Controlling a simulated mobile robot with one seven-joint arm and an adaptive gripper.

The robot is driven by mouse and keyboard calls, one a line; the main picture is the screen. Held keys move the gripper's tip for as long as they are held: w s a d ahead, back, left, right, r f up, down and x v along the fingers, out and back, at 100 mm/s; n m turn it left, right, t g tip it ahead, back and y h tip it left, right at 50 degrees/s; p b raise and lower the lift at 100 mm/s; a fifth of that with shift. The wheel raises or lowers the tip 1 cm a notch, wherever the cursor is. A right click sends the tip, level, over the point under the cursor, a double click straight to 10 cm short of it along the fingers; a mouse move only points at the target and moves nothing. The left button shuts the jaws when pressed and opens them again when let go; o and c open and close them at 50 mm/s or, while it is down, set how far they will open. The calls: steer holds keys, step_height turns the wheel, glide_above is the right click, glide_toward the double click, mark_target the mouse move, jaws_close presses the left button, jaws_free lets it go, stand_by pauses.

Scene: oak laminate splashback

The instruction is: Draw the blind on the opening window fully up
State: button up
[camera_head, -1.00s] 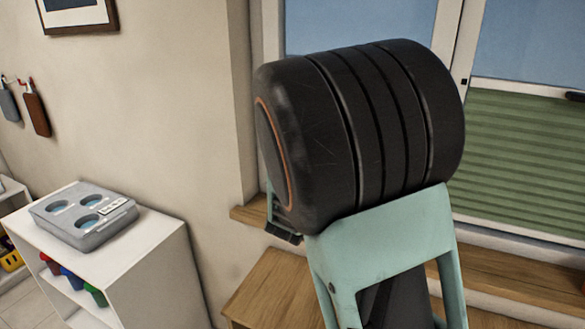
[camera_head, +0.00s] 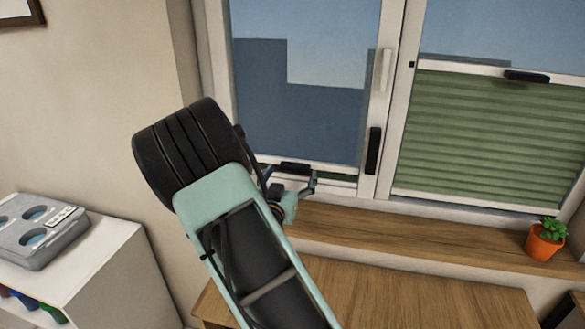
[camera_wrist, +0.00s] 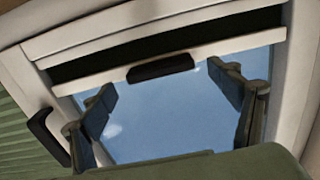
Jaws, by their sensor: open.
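The left window's pleated blind is gathered low at the sill end, with most of the pane clear. Its pale rail (camera_head: 335,181) carries a black grip tab (camera_head: 295,168). In the wrist view, which appears upside down, the rail (camera_wrist: 225,51) and tab (camera_wrist: 160,68) lie below a dark band in the picture. My gripper (camera_head: 296,184) is open and empty at the bottom of this window, near the tab. In the wrist view its fingers (camera_wrist: 160,80) appear on either side of the tab; contact cannot be told.
The right window's green blind (camera_head: 480,140) covers most of its pane, with a black tab (camera_head: 526,77) on its rail. A black handle (camera_head: 374,151) sits on the left window's frame. A potted plant (camera_head: 545,240) stands right on the wooden sill (camera_head: 400,236). A white shelf (camera_head: 110,262) stands left.

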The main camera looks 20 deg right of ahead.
mark_target(295, 166)
steer(key=shift+x, duration=1.2)
